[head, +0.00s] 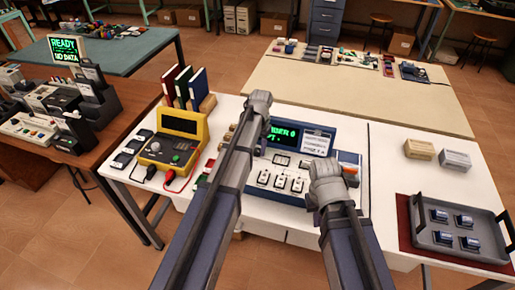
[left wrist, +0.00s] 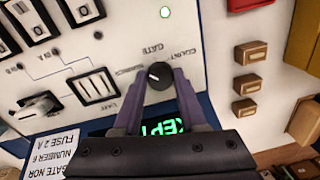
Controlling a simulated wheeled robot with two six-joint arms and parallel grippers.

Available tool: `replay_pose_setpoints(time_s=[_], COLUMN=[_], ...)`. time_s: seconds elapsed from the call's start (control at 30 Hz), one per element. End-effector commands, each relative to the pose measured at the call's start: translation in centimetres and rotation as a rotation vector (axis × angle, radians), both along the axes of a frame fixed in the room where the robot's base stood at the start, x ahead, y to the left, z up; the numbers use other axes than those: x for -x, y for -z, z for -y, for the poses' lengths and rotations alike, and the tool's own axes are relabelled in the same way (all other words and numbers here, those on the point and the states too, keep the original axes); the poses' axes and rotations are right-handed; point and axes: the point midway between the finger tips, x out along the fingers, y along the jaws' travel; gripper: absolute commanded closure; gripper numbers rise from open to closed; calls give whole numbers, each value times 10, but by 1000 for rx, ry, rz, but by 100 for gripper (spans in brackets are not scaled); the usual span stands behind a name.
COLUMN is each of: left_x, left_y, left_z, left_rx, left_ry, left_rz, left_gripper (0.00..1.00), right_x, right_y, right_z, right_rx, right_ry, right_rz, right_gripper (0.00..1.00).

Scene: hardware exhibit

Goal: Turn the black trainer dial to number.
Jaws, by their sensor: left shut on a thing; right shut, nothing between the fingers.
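The trainer (head: 325,130) is a blue console with a pale panel, switches and a green-lettered screen, on the white table. Its black dial (left wrist: 159,82) shows in the left wrist view, with a small white mark toward its left side. Printed words, among them GATE, surround it; some are hard to read. My left gripper (left wrist: 159,74) is shut on the dial, a finger on each side. In the head view my left arm hides the dial. My right gripper (head: 326,186) is shut and empty, in front of the trainer's right part.
A white card (head: 318,142) stands by the trainer's screen. A yellow meter (head: 172,145) with leads is at left. A grey tray (head: 455,238) with several blue parts is at right. Two small boxes (head: 418,150) lie behind it.

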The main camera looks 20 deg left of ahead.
Motion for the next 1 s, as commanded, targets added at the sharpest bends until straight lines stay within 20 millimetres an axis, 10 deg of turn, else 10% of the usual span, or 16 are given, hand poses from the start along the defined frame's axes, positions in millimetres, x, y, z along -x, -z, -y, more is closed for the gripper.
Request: replay_pose_setpoints(time_s=[0.37,0.4,0.6,1.0], left_x=[0,0,0,0], left_y=[0,0,0,-3], left_z=[0,0,0,0], left_rx=[-1,-1,0,0], left_ry=[-6,-6,-5,-4], left_rz=[1,1,0,0], left_gripper=[100,56,33,29], right_x=[0,0,0,0], right_y=[0,0,0,-3], right_z=[0,0,0,0], right_rx=[0,0,0,0], right_ry=[0,0,0,0], right_rz=[0,0,0,0], right_gripper=[100,100,100,100])
